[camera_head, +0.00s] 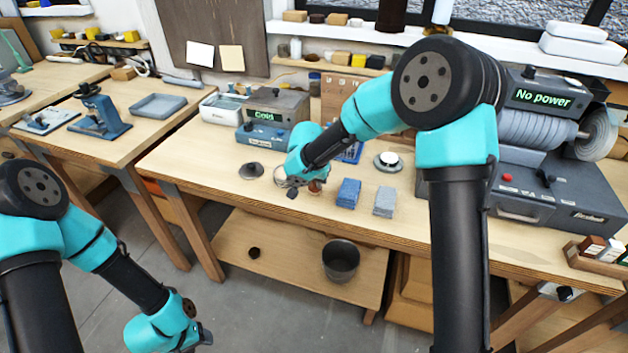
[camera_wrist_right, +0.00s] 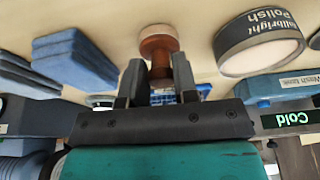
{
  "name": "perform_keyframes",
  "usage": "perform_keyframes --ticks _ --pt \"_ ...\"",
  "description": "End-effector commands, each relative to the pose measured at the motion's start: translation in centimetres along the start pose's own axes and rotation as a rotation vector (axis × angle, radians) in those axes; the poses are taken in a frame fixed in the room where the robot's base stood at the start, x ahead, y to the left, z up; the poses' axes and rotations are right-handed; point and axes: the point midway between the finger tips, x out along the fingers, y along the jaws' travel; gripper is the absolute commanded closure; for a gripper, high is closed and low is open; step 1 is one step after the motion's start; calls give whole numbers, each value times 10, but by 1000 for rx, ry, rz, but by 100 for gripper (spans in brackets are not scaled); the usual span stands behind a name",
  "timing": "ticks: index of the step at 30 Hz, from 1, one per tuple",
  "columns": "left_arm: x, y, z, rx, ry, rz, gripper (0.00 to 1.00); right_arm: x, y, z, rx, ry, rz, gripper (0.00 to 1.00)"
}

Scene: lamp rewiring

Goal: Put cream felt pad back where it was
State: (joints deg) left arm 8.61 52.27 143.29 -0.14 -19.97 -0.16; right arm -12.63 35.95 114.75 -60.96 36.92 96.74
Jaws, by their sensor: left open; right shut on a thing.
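The cream felt pad (camera_wrist_right: 157,31) shows in the right wrist view as a pale disc on a reddish-brown wooden handle (camera_wrist_right: 158,48). My right gripper (camera_wrist_right: 158,82) is shut on this handle, with a finger on each side. The pad's pale face is toward the bench top; whether it touches the wood I cannot tell. In the head view the brown handle (camera_head: 315,187) is partly hidden beside my right gripper (camera_head: 291,182), low over the middle bench. My left gripper (camera_head: 203,337) is open, far from the pad, low over the floor; its fingers are barely visible.
A dark polish tin (camera_head: 251,171) stands left of my right gripper. Blue cloths (camera_head: 348,192), a grey cloth (camera_head: 384,201) and a round dish with a white disc (camera_head: 388,161) lie to the right. The "Cold" machine (camera_head: 276,108) stands behind. The bench front (camera_head: 270,212) is clear.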

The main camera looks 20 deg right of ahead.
Motion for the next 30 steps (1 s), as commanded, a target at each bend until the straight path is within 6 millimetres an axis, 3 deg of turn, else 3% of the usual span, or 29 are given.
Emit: perform_keyframes --ticks 5,6,13,23,30 --pt "0 0 0 0 0 0 47 3 0 1 1 0 0 96" --pt "0 0 0 0 0 0 47 3 0 1 1 0 0 70" --pt "0 0 0 0 0 0 47 2 0 1 1 0 0 48" --pt "0 0 0 0 0 0 47 0 0 0 0 1 -1 47" --pt "0 0 0 0 0 0 47 -24 -1 -1 1 3 -2 47"
